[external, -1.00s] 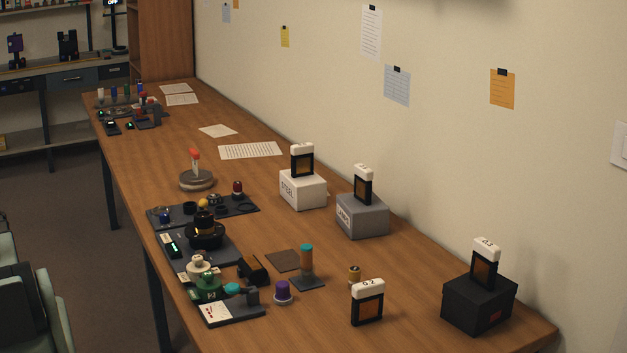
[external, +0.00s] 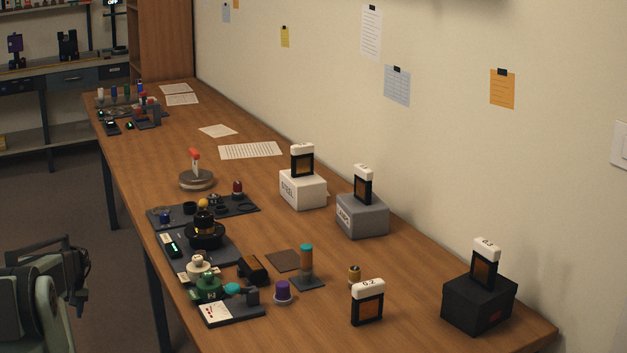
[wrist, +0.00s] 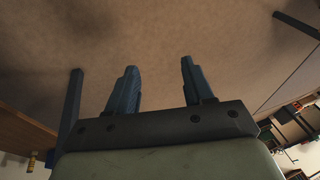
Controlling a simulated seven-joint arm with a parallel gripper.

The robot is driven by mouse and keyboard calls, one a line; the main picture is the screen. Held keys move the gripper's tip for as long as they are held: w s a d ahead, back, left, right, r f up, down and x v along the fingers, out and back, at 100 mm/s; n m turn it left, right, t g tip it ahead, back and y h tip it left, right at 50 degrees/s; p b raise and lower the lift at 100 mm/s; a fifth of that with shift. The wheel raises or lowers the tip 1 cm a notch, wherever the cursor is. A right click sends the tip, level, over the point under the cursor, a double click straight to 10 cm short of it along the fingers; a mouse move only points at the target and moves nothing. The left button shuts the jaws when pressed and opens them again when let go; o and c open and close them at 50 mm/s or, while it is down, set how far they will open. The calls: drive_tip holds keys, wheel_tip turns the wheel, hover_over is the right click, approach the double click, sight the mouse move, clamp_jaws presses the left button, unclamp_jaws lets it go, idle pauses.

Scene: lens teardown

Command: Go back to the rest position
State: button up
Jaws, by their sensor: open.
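My gripper (wrist: 158,66) shows in the wrist view with its two blue-grey fingers spread apart and nothing between them. Bare brown floor fills the view beyond the fingers. In the external view, pale green and dark parts of my arm stand at the lower left, off the left side of the wooden workbench (external: 400,270). My fingertips cannot be made out clearly there. My arm is clear of the things on the bench.
The bench holds a white box (external: 303,190), a grey box (external: 362,216) and a black box (external: 478,303), each with a labelled frame on top. Another labelled frame (external: 367,303) stands on the wood. Dark trays with lens parts line the left edge.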

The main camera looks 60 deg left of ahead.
drive_tip(key=w+d+f+m+h, duration=0.1)
drive_tip(key=w+d+f+m, duration=0.15)
drive_tip(key=w+d, duration=0.6)
drive_tip(key=w+d+f+m, duration=0.2)
drive_tip(key=w+d+f, duration=0.1)
drive_tip(key=w+d, duration=0.6)
drive_tip(key=w+d+f+m+h, duration=0.1)
drive_tip(key=w+d+f+m, duration=0.15)
drive_tip(key=d, duration=0.75)
drive_tip(key=w+d+f+m, duration=0.15)
drive_tip(key=w+d, duration=0.25)
drive_tip(key=d, duration=0.6)
drive_tip(key=s+d+m+g+h, duration=0.15)
drive_tip(key=d+m, duration=0.35)
drive_tip(key=d, duration=1.4)
drive_tip(key=s+d+r+m+g+y, duration=0.1)
drive_tip(key=s+d+m, duration=0.4)
drive_tip(key=s+d, duration=0.6)
drive_tip(key=d+g, duration=0.1)
drive_tip(key=d, duration=0.3)
drive_tip(key=shift+s+d+r, duration=0.2)
drive_tip(key=shift+r, duration=0.15)
